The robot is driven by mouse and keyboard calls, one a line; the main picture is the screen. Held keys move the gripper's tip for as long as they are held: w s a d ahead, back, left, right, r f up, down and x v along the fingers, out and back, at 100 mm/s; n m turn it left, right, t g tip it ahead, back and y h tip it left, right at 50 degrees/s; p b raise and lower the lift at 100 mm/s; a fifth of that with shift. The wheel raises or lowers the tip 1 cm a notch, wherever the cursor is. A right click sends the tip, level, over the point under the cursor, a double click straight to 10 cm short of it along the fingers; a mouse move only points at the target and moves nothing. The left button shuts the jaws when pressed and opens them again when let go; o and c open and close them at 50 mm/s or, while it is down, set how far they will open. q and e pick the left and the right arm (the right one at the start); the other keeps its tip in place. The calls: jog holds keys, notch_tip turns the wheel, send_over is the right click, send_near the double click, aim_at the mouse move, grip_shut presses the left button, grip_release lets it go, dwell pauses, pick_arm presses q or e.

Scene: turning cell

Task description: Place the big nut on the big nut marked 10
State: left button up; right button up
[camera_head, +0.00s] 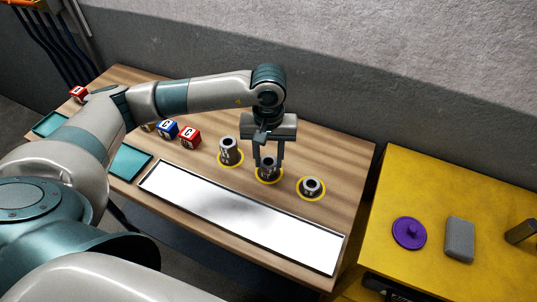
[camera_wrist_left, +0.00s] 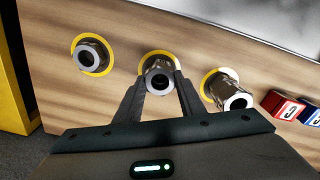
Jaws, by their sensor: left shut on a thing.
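Three grey metal nut pieces stand on yellow rings on the wooden table. In the head view the left one (camera_head: 229,153) is a tall stack, the middle one (camera_head: 267,174) is between my fingers, and the right one (camera_head: 312,186) is low. My left gripper (camera_head: 268,162) points down and is shut on the middle big nut. In the wrist view my left gripper (camera_wrist_left: 158,84) has a finger on each side of that nut (camera_wrist_left: 158,66); the tall stack (camera_wrist_left: 230,95) is to the right, the low nut (camera_wrist_left: 90,55) to the left. The marks are too small to read.
A white panel (camera_head: 240,215) with a dark frame lies in front of the nuts. Lettered red and blue cubes (camera_head: 189,137) stand left of them. Teal mats (camera_head: 130,162) lie farther left. A yellow table (camera_head: 460,190) at right holds a purple lid (camera_head: 409,233) and a grey block (camera_head: 459,239).

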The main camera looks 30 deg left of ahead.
aim_at(269, 161)
pick_arm(q)
jog(key=shift+f+b, duration=0.15)
jog(key=shift+b, duration=0.15)
jog(key=o, duration=1.2)
jog(key=shift+r+p, duration=0.2)
jog(key=shift+p, duration=0.1)
jog(key=shift+r, duration=0.15)
jog(key=shift+r+b, duration=2.4)
jog(key=shift+r, duration=3.45)
